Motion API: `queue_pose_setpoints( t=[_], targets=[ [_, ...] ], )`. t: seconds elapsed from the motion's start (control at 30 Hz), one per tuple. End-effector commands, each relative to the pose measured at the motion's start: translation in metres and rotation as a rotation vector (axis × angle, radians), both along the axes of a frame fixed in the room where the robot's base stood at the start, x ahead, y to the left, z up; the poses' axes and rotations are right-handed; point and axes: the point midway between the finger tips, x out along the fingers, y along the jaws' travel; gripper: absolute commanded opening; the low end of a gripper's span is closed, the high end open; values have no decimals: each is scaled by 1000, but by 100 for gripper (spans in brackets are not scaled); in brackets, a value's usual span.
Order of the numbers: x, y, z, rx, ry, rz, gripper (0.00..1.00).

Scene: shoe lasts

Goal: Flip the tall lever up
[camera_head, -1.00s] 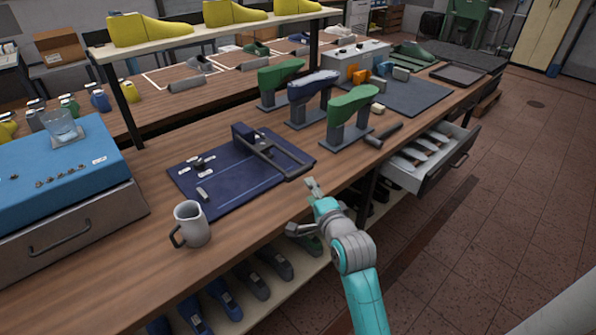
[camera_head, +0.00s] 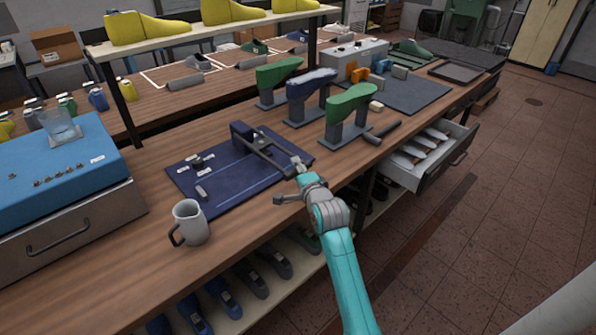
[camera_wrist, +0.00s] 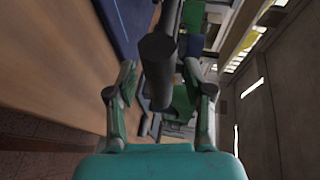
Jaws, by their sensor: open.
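A dark device (camera_head: 243,136) with a long bar stands on the dark blue mat (camera_head: 225,191). Its bar lies low, slanting toward the front right edge of the mat; it looks like the lever. My gripper (camera_head: 292,182) is open at the near end of this bar, by the table's front edge. In the wrist view a thick dark round bar end (camera_wrist: 157,50) sits between my two spread fingers, with gaps on both sides. I cannot tell how deep it is between them. My gripper hides part of the bar's near end in the head view.
A grey mug (camera_head: 190,222) stands left of the mat, and a blue box (camera_head: 60,160) further left. Green and blue shoe lasts on stands (camera_head: 347,118) and a dark hammer-like tool (camera_head: 382,132) are to the right. An open drawer (camera_head: 425,165) juts out at the right.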

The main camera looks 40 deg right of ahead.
Motion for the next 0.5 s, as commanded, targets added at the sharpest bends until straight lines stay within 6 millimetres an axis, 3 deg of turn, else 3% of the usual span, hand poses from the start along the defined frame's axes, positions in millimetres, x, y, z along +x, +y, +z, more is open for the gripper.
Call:
queue_pose_setpoints(
  t=[0.2,0.27,0.4,0.5],
  targets=[
    [0,0,0,0,0,0,52],
    [0,0,0,0,1,0,39],
    [0,0,0,0,1,0,4],
    [0,0,0,0,1,0,0]
  ],
)
